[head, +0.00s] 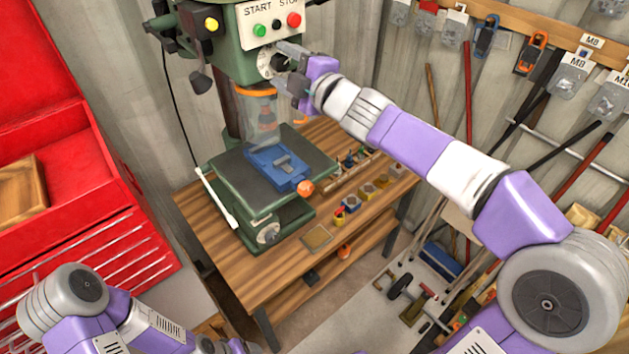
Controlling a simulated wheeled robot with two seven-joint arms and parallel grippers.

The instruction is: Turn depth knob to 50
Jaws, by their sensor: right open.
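The depth knob (266,64) is a dark round knob on a pale dial, on the front of the green drill press head (228,48), below the START and STOP buttons. My right gripper (283,66) is open at the knob, with its fingers near the dial. The fingers partly cover the knob, and I cannot tell whether they touch it. The dial's numbers are too small to read. My left arm shows at the bottom left, but its gripper is not in view.
The drill press stands on a wooden bench (201,218) with a blue vise (262,160) on its table. A red tool cabinet (75,225) stands at the left. Tools hang on the wall at the right. A clear guard (262,118) hangs below the press head.

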